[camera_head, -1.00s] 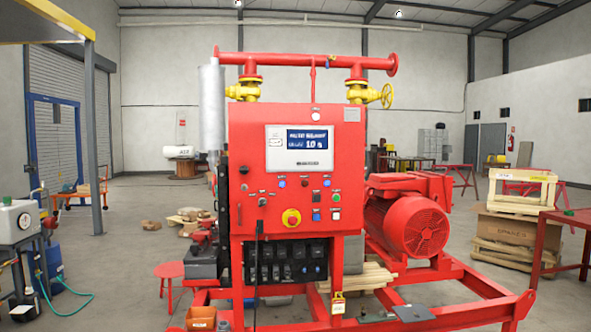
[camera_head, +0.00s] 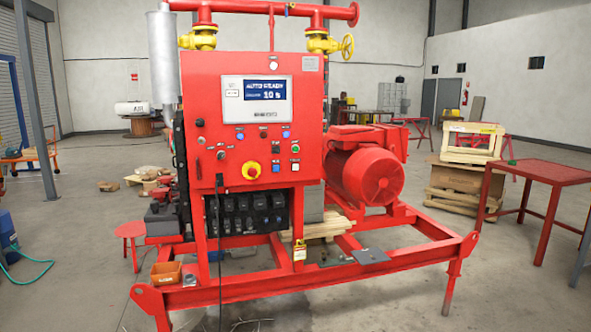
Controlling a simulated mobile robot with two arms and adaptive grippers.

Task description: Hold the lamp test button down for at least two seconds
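The red control panel (camera_head: 205,95) of the pump skid stands ahead of me, a little left of centre. Its screen (camera_head: 257,92) is lit and seems to read "AUTO READY" and "10 s". Below the screen are several small buttons and switches, among them blue buttons (camera_head: 240,135), a green button (camera_head: 295,148) and a white button (camera_head: 295,167). A large red knob on a yellow ring (camera_head: 251,170) sits lower down. The labels are too small to read, so I cannot tell which one is the lamp test button. Neither of my grippers is in view.
The red skid frame (camera_head: 240,290) juts out low in front of the panel. An orange bin (camera_head: 166,274) and a dark flat plate (camera_head: 370,256) rest on it. A red motor (camera_head: 372,177) is right of the panel. A red table (camera_head: 540,172) stands at the right. A cable hangs down the panel front.

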